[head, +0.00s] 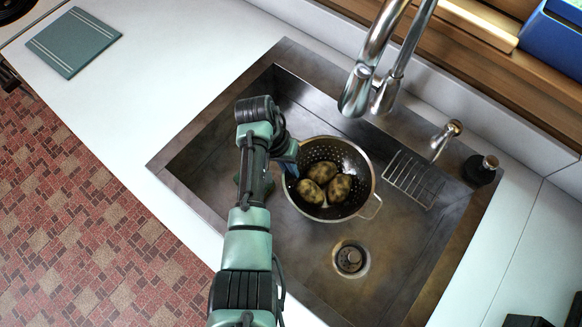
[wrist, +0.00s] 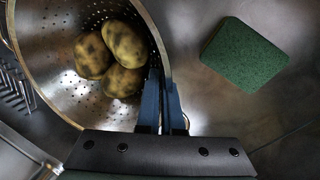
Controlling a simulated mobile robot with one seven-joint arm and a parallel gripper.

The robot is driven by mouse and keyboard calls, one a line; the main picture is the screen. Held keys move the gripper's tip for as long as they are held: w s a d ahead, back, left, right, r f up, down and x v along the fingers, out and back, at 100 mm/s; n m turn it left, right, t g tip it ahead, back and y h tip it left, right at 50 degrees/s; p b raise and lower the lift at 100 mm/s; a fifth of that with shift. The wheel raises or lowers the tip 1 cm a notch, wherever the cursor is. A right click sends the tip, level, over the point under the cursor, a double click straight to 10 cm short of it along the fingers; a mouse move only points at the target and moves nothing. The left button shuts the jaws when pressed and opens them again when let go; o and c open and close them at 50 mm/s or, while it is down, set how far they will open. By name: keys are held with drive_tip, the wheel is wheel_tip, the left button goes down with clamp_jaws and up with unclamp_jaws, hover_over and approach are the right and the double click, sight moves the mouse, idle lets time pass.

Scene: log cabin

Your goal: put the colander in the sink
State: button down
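The metal colander (head: 328,213) is inside the sink basin (head: 395,250), with several holes and a loop handle at its right side. It holds three brownish potatoes (head: 339,188). In the wrist view the colander (wrist: 50,95) fills the left side, with the potatoes (wrist: 125,43) in it. My gripper (wrist: 162,90) is at the colander's rim, one narrow blue finger on each side, closed on the rim by the handle. In the head view my gripper (head: 289,166) is partly hidden by my arm. I cannot tell whether the colander touches the sink floor.
A green sponge (wrist: 245,53) lies on the sink floor beside the colander. The faucet (head: 368,70) overhangs the back of the sink. A drain (head: 350,259) is in front of the colander, and a wire rack (head: 412,178) is at right. The left counter (head: 150,95) is mostly clear.

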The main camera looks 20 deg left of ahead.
drive_tip(key=c, duration=1.4)
unclamp_jaws()
drive_tip(key=shift+f, duration=0.15)
drive_tip(key=shift+c, duration=0.2)
drive_tip(key=o, duration=0.4)
drive_tip(key=shift+c, duration=0.2)
drive_tip(key=v, duration=1.2)
drive_tip(key=shift+r, duration=0.25)
